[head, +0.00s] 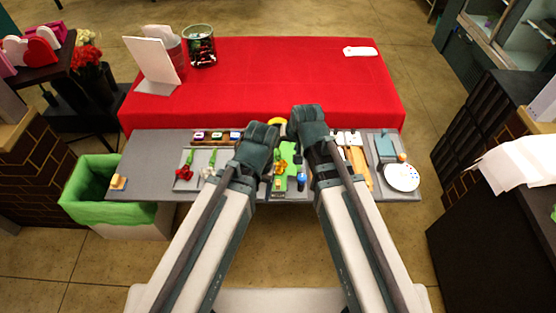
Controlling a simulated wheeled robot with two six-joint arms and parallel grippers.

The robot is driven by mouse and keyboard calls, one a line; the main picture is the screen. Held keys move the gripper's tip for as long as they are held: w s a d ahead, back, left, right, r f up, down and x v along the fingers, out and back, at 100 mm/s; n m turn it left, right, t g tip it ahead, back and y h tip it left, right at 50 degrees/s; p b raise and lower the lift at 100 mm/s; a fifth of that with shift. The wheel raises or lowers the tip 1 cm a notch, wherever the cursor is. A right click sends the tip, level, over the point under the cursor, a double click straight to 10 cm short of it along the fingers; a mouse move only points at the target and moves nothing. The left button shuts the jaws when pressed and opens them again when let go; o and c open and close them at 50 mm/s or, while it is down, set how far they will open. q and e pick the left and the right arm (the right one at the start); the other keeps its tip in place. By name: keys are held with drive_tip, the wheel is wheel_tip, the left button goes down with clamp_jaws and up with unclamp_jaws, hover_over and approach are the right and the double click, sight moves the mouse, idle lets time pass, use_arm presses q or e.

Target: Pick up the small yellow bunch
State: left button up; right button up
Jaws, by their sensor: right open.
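A small bunch with yellow-orange flowers (281,164) and green stems lies on the grey worktop, in the gap between my two arms. Green material (291,179) lies beside it, and my arms partly cover this area. My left gripper (262,130) is above the worktop, up and left of the bunch; its fingers cannot be made out. My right gripper (307,113) is above the worktop's far edge, up and right of the bunch. It is open, and I see nothing held in it.
Red flowers (185,174) lie in a tray at left. A yellow ring (277,121) shows between the grippers. An orange strip (360,166) and a white round palette (402,177) are at right. The red table (280,70) behind is mostly clear. A green-lined bin (95,190) stands left.

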drive_tip(key=b, duration=0.7)
hover_over(279, 155)
drive_tip(key=s+d, duration=0.1)
drive_tip(key=s, duration=0.2)
drive_tip(key=f, duration=0.7)
drive_tip(key=shift+w+d+f, duration=0.2)
drive_tip(key=shift+w+a+f+b, duration=0.1)
drive_tip(key=shift+w+f+b, duration=0.1)
drive_tip(key=shift+f+b, duration=0.15)
drive_tip(key=b+x, duration=0.4)
drive_tip(key=x, duration=0.1)
drive_tip(key=shift+w+a+b, duration=0.25)
drive_tip(key=shift+b, duration=0.1)
drive_tip(key=shift+r, duration=0.1)
drive_tip(key=shift+c, duration=0.2)
clamp_jaws()
